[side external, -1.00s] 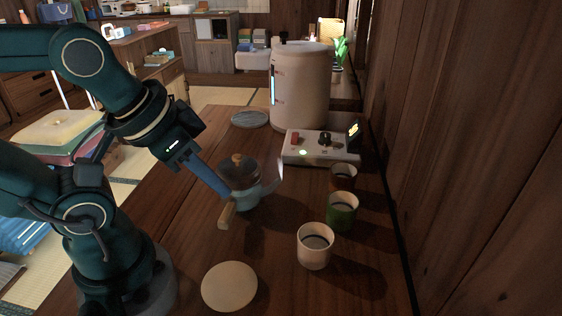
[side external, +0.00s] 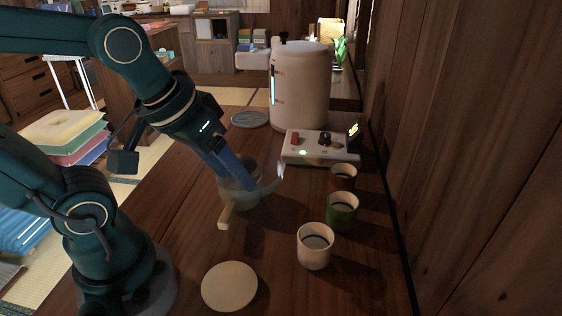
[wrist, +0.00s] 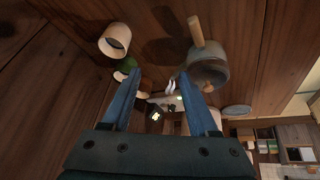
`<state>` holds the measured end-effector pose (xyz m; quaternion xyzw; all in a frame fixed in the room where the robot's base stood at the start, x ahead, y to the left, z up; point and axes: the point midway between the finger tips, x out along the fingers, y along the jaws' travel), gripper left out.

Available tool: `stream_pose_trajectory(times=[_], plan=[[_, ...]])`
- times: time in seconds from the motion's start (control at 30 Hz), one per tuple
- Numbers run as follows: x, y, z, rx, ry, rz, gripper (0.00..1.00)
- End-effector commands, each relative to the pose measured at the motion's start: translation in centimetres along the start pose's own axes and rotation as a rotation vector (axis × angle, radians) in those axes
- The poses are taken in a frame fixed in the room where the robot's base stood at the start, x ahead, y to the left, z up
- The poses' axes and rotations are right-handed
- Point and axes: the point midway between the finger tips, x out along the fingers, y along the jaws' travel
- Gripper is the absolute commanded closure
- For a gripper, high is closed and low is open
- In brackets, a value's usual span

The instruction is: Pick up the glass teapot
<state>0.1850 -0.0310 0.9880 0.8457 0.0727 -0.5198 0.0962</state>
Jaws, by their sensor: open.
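The glass teapot (side external: 240,200) stands on the wooden table, with its pale wooden handle (side external: 226,216) toward the camera side and its spout to the right. My gripper (side external: 243,187) is open, its two blue fingers slanting down in front of the teapot and hiding its lid and much of its body. In the wrist view, the teapot (wrist: 212,70) is at upper right, partly behind the right finger. My open fingers (wrist: 160,74) have no teapot body between them there. I cannot tell whether a finger touches it.
A white cup (side external: 314,258), a green cup (side external: 342,212) and a brown cup (side external: 343,183) stand right of the teapot. A control box (side external: 310,152) and a large pale canister (side external: 300,90) are behind. A round pale disc (side external: 229,287) lies in front. A wooden wall (side external: 470,150) bounds the right.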

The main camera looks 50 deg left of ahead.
Motion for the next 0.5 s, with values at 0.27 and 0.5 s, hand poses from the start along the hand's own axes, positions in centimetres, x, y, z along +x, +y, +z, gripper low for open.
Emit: stream_pose_trajectory(times=[0.27, 0.5], plan=[[5.4, -3.2, -1.5, -0.318, -0.197, -0.115, 0.40], [9.4, -6.2, -0.3, -0.488, -0.357, -0.191, 0.40]])
